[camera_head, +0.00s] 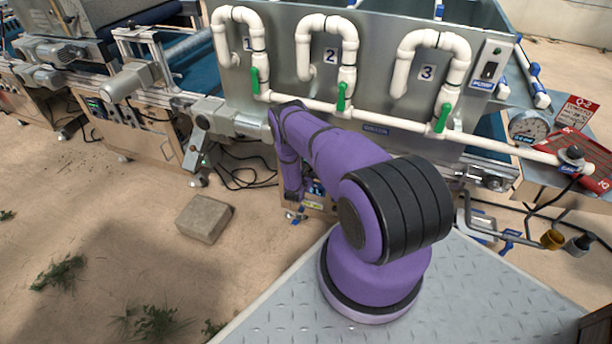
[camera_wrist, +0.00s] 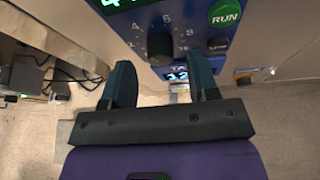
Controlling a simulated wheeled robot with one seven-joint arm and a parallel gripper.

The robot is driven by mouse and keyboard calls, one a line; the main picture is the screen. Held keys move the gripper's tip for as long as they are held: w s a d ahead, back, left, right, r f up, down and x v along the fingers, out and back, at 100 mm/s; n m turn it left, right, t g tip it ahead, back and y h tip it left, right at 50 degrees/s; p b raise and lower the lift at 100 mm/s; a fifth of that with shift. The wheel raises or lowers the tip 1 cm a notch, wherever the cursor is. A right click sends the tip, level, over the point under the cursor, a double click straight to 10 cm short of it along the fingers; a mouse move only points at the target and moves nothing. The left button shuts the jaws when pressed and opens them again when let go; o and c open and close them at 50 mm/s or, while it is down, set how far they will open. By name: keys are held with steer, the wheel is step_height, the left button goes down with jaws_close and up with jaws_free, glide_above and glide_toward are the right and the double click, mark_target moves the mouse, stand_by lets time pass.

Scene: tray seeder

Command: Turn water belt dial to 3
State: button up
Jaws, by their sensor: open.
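In the head view my purple arm hides the gripper and most of the panel.
A green RUN button (camera_wrist: 225,13) is right of the dial, and a green-lit display (camera_wrist: 107,2) is above left. In the head view, white pipes (camera_head: 340,107) with green valve handles (camera_head: 342,97) run above my arm. A stone block (camera_head: 204,218) lies on the floor.

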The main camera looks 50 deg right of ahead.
steer(key=shift+x, duration=0.8)
steer(key=c, duration=0.9)
steer(key=shift+w+n+g+h, duration=0.1)
steer(key=shift+n+g+h, duration=0.4)
steer(key=shift+n+g, duration=1)
steer(key=shift+n+t, duration=0.3)
steer(key=o, duration=0.9)
